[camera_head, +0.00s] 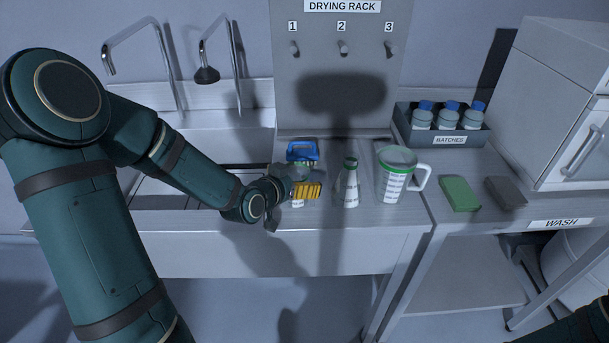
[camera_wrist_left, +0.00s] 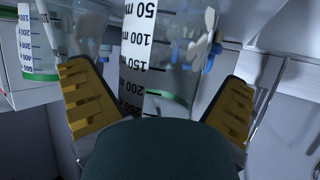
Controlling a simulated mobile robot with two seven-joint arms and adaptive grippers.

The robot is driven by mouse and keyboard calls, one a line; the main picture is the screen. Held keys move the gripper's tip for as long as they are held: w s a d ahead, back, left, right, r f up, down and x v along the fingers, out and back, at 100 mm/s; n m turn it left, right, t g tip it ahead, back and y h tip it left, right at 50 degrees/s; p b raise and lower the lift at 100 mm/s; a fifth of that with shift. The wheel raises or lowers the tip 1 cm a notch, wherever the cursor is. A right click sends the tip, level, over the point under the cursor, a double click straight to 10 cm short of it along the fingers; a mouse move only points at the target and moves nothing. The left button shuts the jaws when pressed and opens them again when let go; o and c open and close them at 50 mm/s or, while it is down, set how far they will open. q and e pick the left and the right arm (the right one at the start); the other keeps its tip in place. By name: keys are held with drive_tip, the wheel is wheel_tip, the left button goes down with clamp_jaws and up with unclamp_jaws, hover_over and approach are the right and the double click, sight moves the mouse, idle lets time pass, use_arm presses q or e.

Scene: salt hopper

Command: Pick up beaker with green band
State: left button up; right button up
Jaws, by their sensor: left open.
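A clear beaker with a green band (camera_wrist_left: 178,70) and a white scale strip fills the middle of the left wrist view, between the yellow finger pads. In the head view it is mostly hidden by my left gripper (camera_head: 308,190), with a bit of its white scale showing below the yellow pads. My left gripper, also in the left wrist view (camera_wrist_left: 158,105), is open, with one finger on each side of the beaker. I cannot tell whether the pads touch it. My right gripper is out of view.
A flask with a green band (camera_head: 351,188) and a green-rimmed jug (camera_head: 394,178) stand close to the right. A blue object (camera_head: 302,151) lies just behind the gripper. A bottle crate (camera_head: 446,141), green sponge (camera_head: 459,194) and grey block (camera_head: 505,192) are farther right.

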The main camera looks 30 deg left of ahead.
use_arm(q)
drive_tip(key=shift+w+d, duration=0.1)
drive_tip(key=shift+w, duration=0.2)
drive_tip(key=shift+s, duration=0.35)
drive_tip(key=c, duration=1.1)
drive_tip(key=shift+c, duration=0.3)
drive_tip(key=shift+r, duration=0.1)
